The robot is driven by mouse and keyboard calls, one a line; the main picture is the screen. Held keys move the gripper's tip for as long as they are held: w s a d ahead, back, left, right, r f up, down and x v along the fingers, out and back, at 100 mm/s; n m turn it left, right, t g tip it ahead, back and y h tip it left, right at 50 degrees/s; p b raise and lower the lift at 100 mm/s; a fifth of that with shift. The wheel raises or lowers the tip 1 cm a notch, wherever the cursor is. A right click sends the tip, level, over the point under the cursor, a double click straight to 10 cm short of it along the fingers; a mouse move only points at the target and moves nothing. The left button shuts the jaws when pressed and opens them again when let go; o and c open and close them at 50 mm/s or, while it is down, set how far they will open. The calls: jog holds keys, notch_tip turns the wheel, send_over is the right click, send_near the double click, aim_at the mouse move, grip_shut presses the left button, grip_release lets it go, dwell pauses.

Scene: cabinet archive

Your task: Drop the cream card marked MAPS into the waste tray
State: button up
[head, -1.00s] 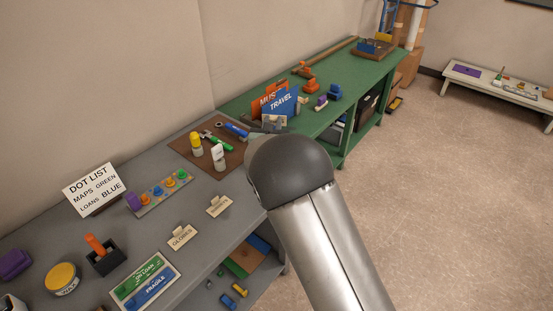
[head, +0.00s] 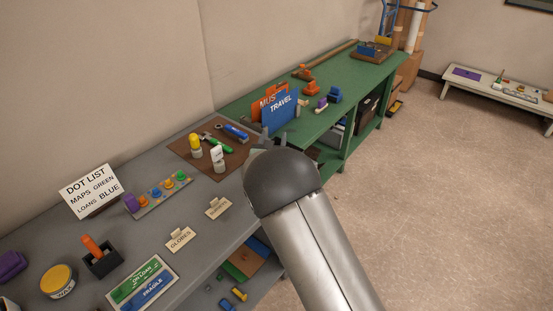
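A cream card (head: 218,208) with a raised tab lies on the grey bench; its lettering is too small to read. A second cream card (head: 181,239), marked GLOBES, lies nearer on the same bench. I cannot make out a card that reads MAPS. My gripper (head: 272,139) is beyond my dark rounded wrist, near the blue TRAVEL folder. Only its grey finger ends show, and my wrist hides the rest, including whether it holds anything. I cannot identify the waste tray.
The DOT LIST sign (head: 90,191) stands at the left, by a strip of coloured knobs (head: 160,194). A brown tool board (head: 225,168) lies at the bench's back. The blue TRAVEL folder (head: 281,110) stands on the green bench (head: 335,75). Open floor lies at right.

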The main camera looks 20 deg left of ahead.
jog(key=r+b+v, duration=0.1)
jog(key=b+v, duration=0.2)
jog(key=v, duration=1.4)
jog(key=shift+s+f+b, duration=0.25)
jog(key=shift+f+b, duration=0.1)
jog(key=shift+f, duration=0.1)
